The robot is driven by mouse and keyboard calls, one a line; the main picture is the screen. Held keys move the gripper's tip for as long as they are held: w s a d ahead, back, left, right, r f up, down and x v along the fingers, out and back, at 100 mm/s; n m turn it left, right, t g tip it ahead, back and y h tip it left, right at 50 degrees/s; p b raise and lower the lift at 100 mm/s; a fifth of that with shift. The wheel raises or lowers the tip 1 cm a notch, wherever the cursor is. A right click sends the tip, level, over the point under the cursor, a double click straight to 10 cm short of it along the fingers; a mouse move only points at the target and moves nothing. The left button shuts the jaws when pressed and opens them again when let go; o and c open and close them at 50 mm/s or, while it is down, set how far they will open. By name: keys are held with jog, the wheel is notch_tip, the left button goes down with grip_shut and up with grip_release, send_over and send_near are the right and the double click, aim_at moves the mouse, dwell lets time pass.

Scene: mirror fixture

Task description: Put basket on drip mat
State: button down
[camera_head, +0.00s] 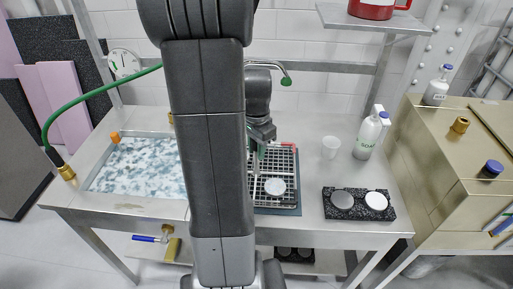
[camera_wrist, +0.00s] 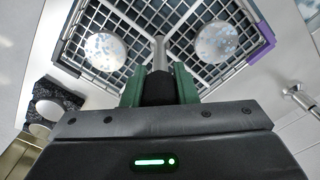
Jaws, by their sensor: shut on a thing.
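The basket is a grey wire grid tray (camera_head: 287,166) with a white disc (camera_head: 275,186) in it, right of my arm in the head view. In the wrist view the basket (camera_wrist: 132,14) shows two shiny discs and a grey central handle (camera_wrist: 159,50). My gripper (camera_wrist: 159,86) has green fingers shut around the dark grip of that handle; it also shows in the head view (camera_head: 261,150). A flat blue-grey mat (camera_head: 285,212) shows at the basket's front edge, probably the drip mat. I cannot tell whether the basket touches it. My arm hides the basket's left side.
A water-filled sink (camera_head: 140,168) lies to the left, with a green hose. On the right are a white cup (camera_head: 330,147), a soap bottle (camera_head: 367,137) and a black speckled pad (camera_head: 359,211) with two discs. The counter between basket and pad is clear.

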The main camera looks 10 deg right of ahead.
jog(key=shift+f, duration=0.1)
jog(key=c, duration=1.1)
grip_release()
jog(key=shift+c, duration=0.2)
notch_tip(320, 180, up, 12)
jog(key=shift+r, duration=0.15)
